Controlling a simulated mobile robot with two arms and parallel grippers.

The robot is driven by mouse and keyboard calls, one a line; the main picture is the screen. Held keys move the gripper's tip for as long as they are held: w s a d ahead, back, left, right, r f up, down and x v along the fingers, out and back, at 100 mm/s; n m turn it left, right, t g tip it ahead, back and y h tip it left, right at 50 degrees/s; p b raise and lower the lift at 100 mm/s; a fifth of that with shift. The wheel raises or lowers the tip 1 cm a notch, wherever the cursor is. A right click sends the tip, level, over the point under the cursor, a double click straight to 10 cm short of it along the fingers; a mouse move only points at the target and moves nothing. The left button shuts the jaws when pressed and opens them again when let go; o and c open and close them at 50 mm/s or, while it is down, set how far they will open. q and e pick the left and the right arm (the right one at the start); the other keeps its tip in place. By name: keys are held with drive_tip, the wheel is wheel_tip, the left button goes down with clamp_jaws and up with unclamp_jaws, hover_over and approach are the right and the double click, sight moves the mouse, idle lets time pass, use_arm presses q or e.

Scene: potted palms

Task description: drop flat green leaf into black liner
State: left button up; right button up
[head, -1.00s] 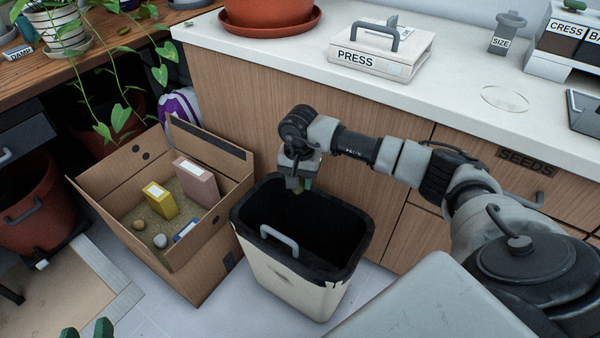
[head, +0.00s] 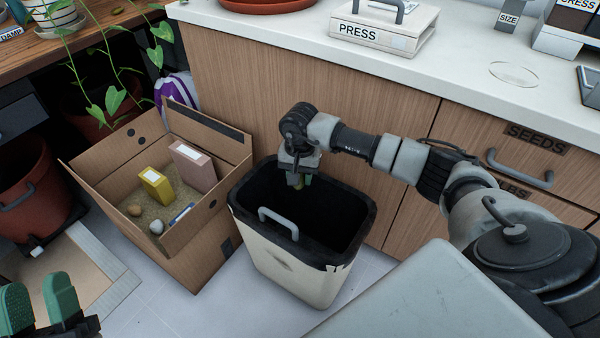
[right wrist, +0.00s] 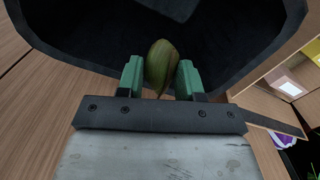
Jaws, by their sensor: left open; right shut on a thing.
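The green leaf (right wrist: 161,66) is olive green and looks curled or rounded in the right wrist view. My right gripper (right wrist: 160,80) is shut on it, with one green finger on each side. In the head view my right gripper (head: 299,183) points down over the open mouth of a cream bin (head: 292,276). The black liner (head: 338,222) lines this bin and folds over its rim; its inside is dark. The leaf is small and mostly hidden in the head view. My left gripper (head: 39,297) is open and empty at the bottom left.
A cardboard box (head: 180,258) with small cartons stands left of the bin. A wooden cabinet (head: 240,85) with a white counter is behind it. Terracotta pots (head: 28,195) stand at the far left.

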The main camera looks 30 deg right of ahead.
use_arm(q)
drive_tip(key=shift+s+r+t, duration=0.35)
drive_tip(key=shift+r+t, duration=0.05)
use_arm(e)
drive_tip(key=shift+f, duration=0.25)
drive_tip(key=o, duration=1)
drive_tip(key=shift+o, duration=0.2)
drive_tip(key=shift+r, duration=0.15)
drive_tip(key=shift+r, duration=0.25)
use_arm(q)
drive_tip(key=w+f+g+y+p, duration=0.2)
drive_tip(key=w+f+g+p, duration=0.1)
drive_tip(key=f+g, duration=0.4)
drive_tip(key=shift+a+f+g+y, duration=0.3)
drive_tip(key=shift+a+f+g, duration=0.1)
drive_tip(key=shift+f, duration=0.2)
use_arm(e)
wheel_tip(320, 180, up, 10)
